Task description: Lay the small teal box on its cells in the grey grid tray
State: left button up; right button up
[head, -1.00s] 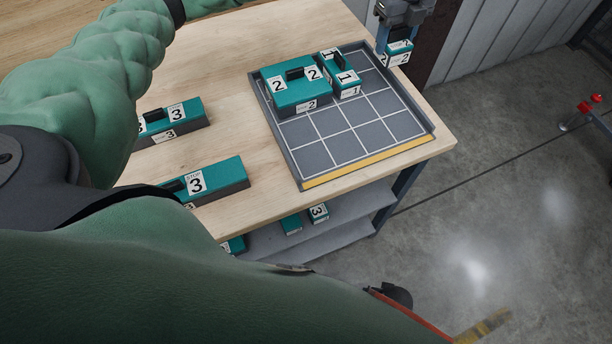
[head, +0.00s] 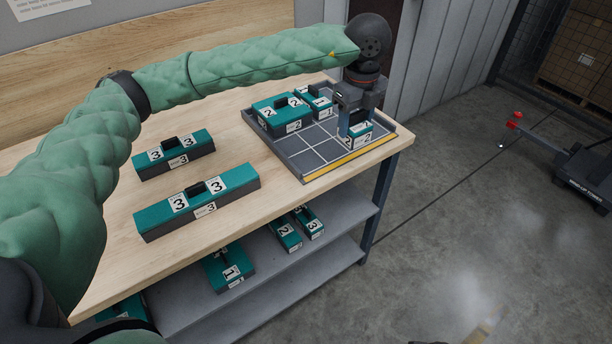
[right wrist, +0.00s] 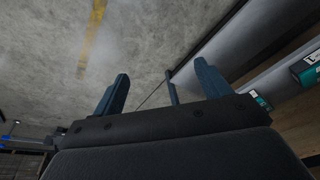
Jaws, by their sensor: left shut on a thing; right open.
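My left gripper (head: 354,118) is shut on a small teal box (head: 358,136) with white labels marked 2. It holds the box upright over the right part of the grey grid tray (head: 297,165), close to the yellow-striped front edge. I cannot tell whether the box touches the tray floor. A larger teal box (head: 281,115) marked 2 sits in the tray's back left, with a small teal box (head: 315,101) marked 1 beside it. Cells in the front left are bare. My right gripper (right wrist: 162,88) is open and empty in the right wrist view, over the floor.
Two long teal boxes marked 3, a back one (head: 174,154) and a front one (head: 197,202), lie on the wooden table left of the tray. Several teal boxes are on the shelves (head: 330,215) below. A dark wheeled machine (head: 585,165) stands on the floor at right.

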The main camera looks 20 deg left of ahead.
pick_arm(q)
jog(key=shift+w+a+f, duration=0.4)
jog(key=shift+w+f, duration=0.2)
jog(key=shift+w, duration=0.05)
jog(key=a+f+p, duration=0.1)
jog(key=a+f, duration=0.1)
jog(key=a, duration=0.1)
jog(key=a+f+p, duration=0.2)
jog(key=a, duration=0.2)
jog(key=a+f+p, duration=0.1)
jog(key=a+f, duration=0.1)
jog(key=a, duration=0.2)
jog(key=shift+f+p, duration=0.15)
jog(key=shift+p, duration=0.2)
jog(key=shift+f, duration=0.25)
notch_tip(320, 180, down, 4)
jog(key=shift+r+p, duration=0.25)
jog(key=shift+p, duration=0.65)
pick_arm(e)
notch_tip(320, 180, down, 27)
jog(key=s+d+g, duration=0.1)
jog(key=s+d, duration=0.1)
jog(key=shift+r+h, duration=0.15)
jog(key=shift+h, duration=0.25)
pick_arm(q)
jog(key=shift+f, duration=0.1)
pick_arm(e)
jog(key=shift+a+r, duration=0.15)
jog(key=shift+r, duration=0.15)
